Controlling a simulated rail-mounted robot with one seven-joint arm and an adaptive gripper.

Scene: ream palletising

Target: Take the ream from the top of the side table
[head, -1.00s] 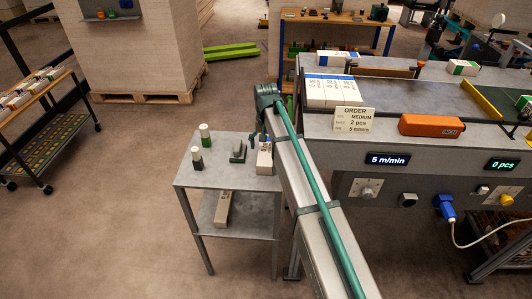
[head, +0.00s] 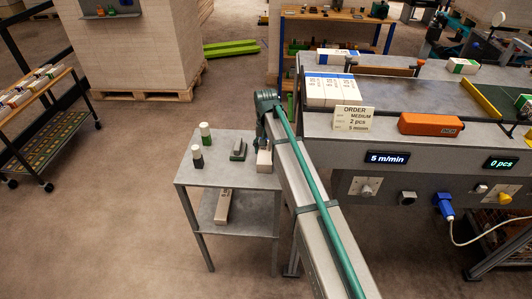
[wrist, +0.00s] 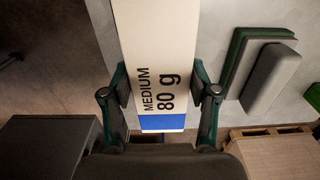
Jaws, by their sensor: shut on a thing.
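The ream (head: 264,162) is at the right end of the side table (head: 222,176), pale and narrow from the head view. In the wrist view the ream (wrist: 160,45) is white with "MEDIUM 80 g" and a blue band at its near end. My gripper (wrist: 160,95) has its two green-and-dark fingers against the ream's long sides, near the banded end. In the head view my gripper hides the far end of the ream. I cannot tell whether the ream touches the tabletop.
A grey-and-green block (head: 238,150), a green-and-white bottle (head: 205,133) and a dark bottle with a white cap (head: 197,157) stand on the side table. Another pale pack (head: 223,207) lies on its lower shelf. The conveyor bench (head: 390,140) is close on the right.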

